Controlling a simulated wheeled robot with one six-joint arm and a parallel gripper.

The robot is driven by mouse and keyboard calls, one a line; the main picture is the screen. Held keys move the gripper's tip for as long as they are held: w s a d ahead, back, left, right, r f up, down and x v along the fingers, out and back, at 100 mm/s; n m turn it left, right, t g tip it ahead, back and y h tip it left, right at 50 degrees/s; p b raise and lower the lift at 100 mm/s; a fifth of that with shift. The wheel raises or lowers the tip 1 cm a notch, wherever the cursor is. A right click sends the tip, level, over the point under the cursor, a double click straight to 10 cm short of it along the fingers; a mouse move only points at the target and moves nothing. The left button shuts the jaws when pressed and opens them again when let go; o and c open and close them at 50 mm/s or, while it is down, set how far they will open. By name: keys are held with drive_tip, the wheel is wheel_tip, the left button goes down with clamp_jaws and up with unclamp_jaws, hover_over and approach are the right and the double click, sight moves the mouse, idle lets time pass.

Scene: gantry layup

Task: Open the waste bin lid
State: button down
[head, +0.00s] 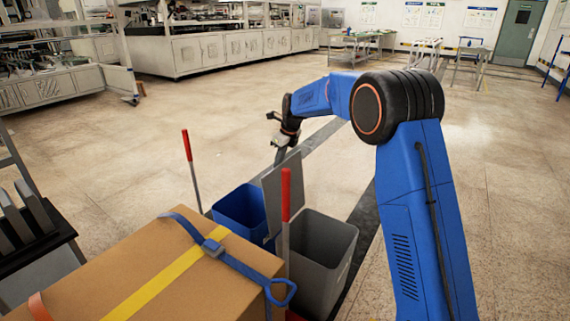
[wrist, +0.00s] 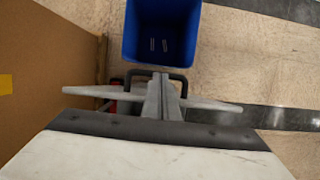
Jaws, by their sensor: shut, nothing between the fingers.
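A grey waste bin (head: 322,258) stands with its top open. Its flat grey lid (head: 284,190) stands roughly upright between the grey bin and a blue bin (head: 240,208). In the wrist view the lid (wrist: 88,91) shows nearly edge-on, with a dark handle loop near the fingers. My gripper (head: 281,155) is at the lid's upper edge, shut and empty. In the wrist view the fingers of my gripper (wrist: 160,82) overlap the lid; I cannot tell whether they touch it. The blue bin (wrist: 162,30) is open beyond them.
A large cardboard box (head: 150,265) with a blue strap stands close left of the bins; it also fills the wrist view's left side (wrist: 50,60). Two red-handled poles stand by the bins, one left (head: 186,147), one in front (head: 286,195). Floor beyond the bins is clear.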

drive_tip(key=shift+w+a+f, duration=0.15)
drive_tip(key=shift+w+a, duration=0.2)
drive_tip(key=shift+a, duration=0.15)
drive_tip(key=v, duration=1.7)
drive_tip(key=s+d+r+n, duration=0.3)
drive_tip(key=s+d, duration=0.1)
drive_tip(key=s, duration=0.2)
drive_tip(key=s+d+r+n, duration=0.2)
drive_tip(key=s+d+n, duration=0.1)
drive_tip(key=s+d, duration=0.25)
drive_tip(key=s+d+n+t+h, duration=0.1)
drive_tip(key=s+d+n, duration=0.2)
drive_tip(key=s, duration=0.6)
drive_tip(key=s+d+n, duration=0.4)
drive_tip(key=s, duration=0.4)
drive_tip(key=s+d+f+n, duration=0.2)
drive_tip(key=s+f+n, duration=0.2)
drive_tip(key=s, duration=0.5)
drive_tip(key=s+d+f+n+t+h, duration=0.1)
drive_tip(key=s+d+f+n, duration=0.2)
drive_tip(key=s, duration=0.6)
drive_tip(key=s+d+f+n, duration=0.3)
drive_tip(key=s+f+n, duration=0.2)
drive_tip(key=s+f, duration=0.2)
drive_tip(key=s, duration=0.2)
drive_tip(key=shift+s+t+h, duration=0.3)
drive_tip(key=shift+s+h, duration=0.1)
